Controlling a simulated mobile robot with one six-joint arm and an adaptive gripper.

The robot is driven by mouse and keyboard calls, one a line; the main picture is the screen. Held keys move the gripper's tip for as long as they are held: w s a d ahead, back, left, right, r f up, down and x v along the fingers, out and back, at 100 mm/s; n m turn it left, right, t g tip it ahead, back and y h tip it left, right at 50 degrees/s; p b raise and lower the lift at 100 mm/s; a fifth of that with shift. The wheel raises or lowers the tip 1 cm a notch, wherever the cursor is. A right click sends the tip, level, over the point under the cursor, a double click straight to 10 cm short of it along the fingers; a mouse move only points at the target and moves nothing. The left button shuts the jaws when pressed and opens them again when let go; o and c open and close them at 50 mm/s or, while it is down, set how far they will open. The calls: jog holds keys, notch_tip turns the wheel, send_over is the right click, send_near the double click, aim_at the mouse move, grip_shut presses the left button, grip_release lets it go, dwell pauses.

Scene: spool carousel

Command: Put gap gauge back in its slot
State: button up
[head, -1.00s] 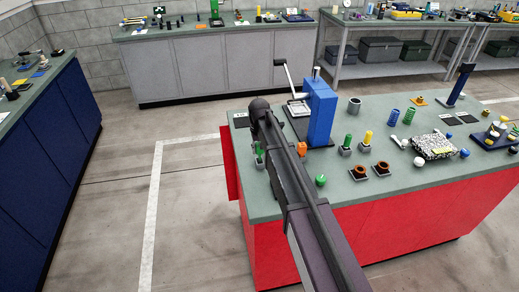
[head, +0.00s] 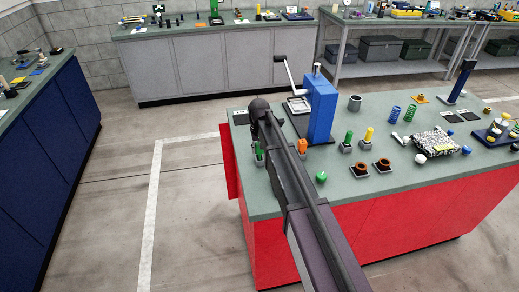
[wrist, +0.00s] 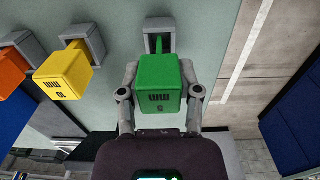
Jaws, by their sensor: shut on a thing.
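The gap gauge is a green block with dark lettering (wrist: 160,85) in the middle of the wrist view. My gripper (wrist: 160,95) is shut on it, with one finger on each side. A narrow green stem runs from the block to a grey square holder (wrist: 160,25) and enters its opening; how deep it sits is hidden. In the head view a little green (head: 258,148) shows beside my arm at the table's left end, and my arm hides most of the gripper.
A yellow gauge (wrist: 65,70) and an orange gauge (wrist: 12,72) stand in grey holders to the left in the wrist view. A blue press (head: 320,105) stands behind my arm on the red bench (head: 400,215). The bench edge is close by.

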jog(key=shift+f+b, duration=0.7)
jog(key=shift+f, duration=0.05)
jog(key=o, duration=1.1)
jog(key=shift+r, duration=0.15)
